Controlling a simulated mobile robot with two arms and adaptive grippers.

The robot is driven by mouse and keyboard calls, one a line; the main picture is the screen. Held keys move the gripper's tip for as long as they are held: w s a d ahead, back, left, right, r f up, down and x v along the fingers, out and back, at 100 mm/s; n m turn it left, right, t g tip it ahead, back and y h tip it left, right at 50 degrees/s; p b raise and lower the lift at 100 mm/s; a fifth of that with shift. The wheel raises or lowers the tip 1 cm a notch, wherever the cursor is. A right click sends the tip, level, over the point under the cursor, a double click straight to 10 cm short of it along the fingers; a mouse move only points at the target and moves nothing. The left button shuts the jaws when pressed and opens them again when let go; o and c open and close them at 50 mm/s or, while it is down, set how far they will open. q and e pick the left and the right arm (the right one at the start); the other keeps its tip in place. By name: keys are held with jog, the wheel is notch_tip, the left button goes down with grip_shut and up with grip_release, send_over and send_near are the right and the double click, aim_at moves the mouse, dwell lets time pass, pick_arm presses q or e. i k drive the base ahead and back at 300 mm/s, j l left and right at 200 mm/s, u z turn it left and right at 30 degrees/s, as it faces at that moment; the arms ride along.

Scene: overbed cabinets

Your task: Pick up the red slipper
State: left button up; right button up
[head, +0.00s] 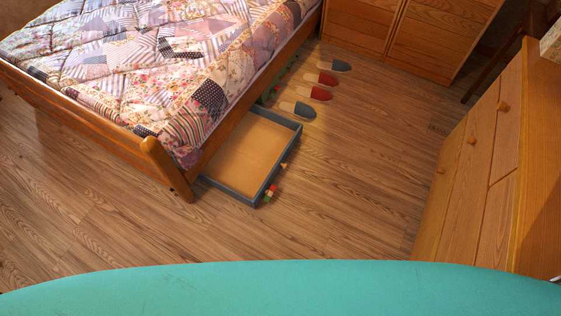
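Two red slippers lie on the wooden floor beside the bed, at the upper middle of the head view. The farther red slipper (327,79) and the nearer red slipper (320,94) lie side by side, toes pointing right. A grey slipper (341,66) lies beyond them and another grey slipper (303,109) lies on the near side, close to the open drawer. The heel ends of the slippers are near the bed's side and partly hard to make out. Neither of my grippers is in view.
An open, empty-looking underbed drawer (290,122) juts out from the bed (150,155) in front of the slippers. A wooden dresser (478,150) stands at the right and a wooden cabinet (428,45) at the back. The floor (370,150) between drawer and dresser is clear.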

aim_at(325, 79)
jog(key=i+l+z, duration=0.35)
jog(key=i, duration=0.15)
jog(key=i+l+z, duration=0.1)
jog(key=i+z, duration=0.35)
jog(key=i, duration=1.2)
jog(key=i+l+u, duration=0.1)
jog(key=i+u, duration=0.35)
jog(key=i+l+u, duration=0.2)
jog(key=u, duration=0.2)
jog(key=i+l+u, duration=0.3)
jog(key=u, duration=0.15)
jog(key=i+l, duration=0.05)
jog(key=i, duration=0.05)
